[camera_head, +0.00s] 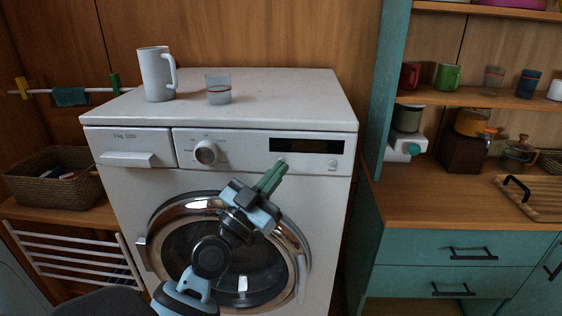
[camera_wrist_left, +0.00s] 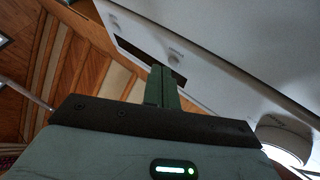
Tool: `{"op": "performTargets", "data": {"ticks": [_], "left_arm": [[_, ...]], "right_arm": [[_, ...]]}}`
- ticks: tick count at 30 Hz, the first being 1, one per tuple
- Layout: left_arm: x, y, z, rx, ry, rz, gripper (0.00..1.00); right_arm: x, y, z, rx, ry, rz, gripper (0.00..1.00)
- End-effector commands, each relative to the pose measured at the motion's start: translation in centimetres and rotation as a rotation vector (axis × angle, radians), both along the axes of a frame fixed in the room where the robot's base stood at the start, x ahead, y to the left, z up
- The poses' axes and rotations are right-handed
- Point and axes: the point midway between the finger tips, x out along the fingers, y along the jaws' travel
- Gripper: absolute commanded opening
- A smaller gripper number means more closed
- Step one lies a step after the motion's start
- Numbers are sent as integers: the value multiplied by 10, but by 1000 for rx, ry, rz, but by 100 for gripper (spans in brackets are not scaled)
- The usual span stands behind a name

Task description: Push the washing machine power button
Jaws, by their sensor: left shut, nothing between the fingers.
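The white washing machine (camera_head: 120,185) stands in the middle of the head view. Its front panel has a round knob (camera_head: 206,152), a dark display (camera_head: 305,146) and a small round button (camera_head: 334,164) below the display's right end. My left gripper (camera_head: 281,166) is shut and empty, its green fingertips just below the display's left end, left of the button. Contact with the panel cannot be told. In the left wrist view the shut fingers (camera_wrist_left: 163,70) cover part of the dark display (camera_wrist_left: 132,45); a round control (camera_wrist_left: 175,57) shows beside them. My right gripper is not in view.
A white mug (camera_head: 156,75) and a glass (camera_head: 218,90) stand on the machine. The round door (camera_head: 165,222) lies behind my left arm. A wicker basket (camera_head: 50,185) is at left. A teal cabinet (camera_head: 425,250) with a wooden counter stands close at right.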

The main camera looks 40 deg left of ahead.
Motion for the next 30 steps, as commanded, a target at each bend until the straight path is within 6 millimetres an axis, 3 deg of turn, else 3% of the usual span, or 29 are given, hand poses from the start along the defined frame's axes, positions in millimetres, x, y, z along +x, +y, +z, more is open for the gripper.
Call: {"op": "performTargets", "data": {"ticks": [14, 30], "left_arm": [[-7, -4, 1, 1, -1, 0, 0], [-46, -28, 1, -1, -1, -1, 0]], "right_arm": [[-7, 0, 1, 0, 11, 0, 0], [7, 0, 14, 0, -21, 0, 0]]}}
